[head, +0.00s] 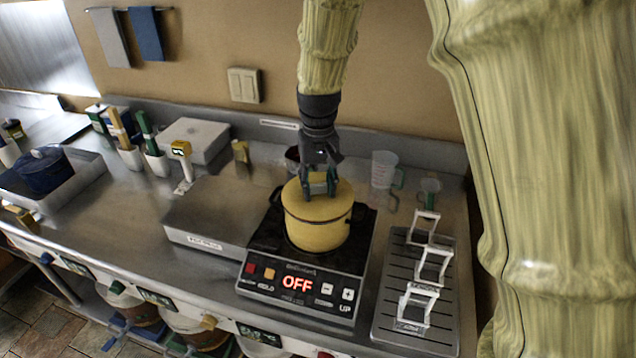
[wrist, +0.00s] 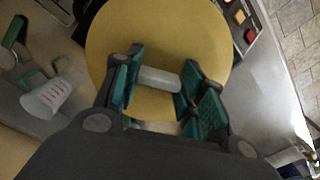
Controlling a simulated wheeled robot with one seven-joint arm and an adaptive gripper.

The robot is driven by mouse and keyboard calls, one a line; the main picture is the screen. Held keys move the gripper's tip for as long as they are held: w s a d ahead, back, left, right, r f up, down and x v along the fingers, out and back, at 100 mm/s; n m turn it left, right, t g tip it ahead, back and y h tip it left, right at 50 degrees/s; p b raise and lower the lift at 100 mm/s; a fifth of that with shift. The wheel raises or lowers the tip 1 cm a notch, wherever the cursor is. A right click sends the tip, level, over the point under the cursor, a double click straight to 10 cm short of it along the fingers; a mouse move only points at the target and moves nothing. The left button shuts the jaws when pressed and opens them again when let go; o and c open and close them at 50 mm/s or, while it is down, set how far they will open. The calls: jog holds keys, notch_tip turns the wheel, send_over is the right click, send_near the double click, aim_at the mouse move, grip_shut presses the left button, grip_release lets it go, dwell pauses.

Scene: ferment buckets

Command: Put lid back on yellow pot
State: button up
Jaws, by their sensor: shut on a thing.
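The yellow pot (head: 316,232) stands on the black cooktop (head: 262,243), whose display reads OFF. Its yellow lid (head: 293,191) is at the top of the pot, roughly centred over it. I cannot tell whether the rim is fully seated. In the wrist view the lid (wrist: 160,38) is a broad yellow disc that hides the pot below. My gripper (head: 319,192) points down from above. It also shows in the wrist view (wrist: 157,82), its green-padded fingers shut on the lid's pale bar handle (wrist: 158,78).
A measuring cup (head: 383,168) stands behind right of the cooktop. A slotted tray (head: 388,300) with several white frames (head: 433,264) lies to the right. A flat steel box (head: 212,218) is close on the left. A blue pot (head: 45,172) stands far left.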

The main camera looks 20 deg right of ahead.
jog(key=o, duration=1.6)
jog(key=shift+r+p, duration=3.1)
jog(key=shift+r, duration=0.4)
grip_shut()
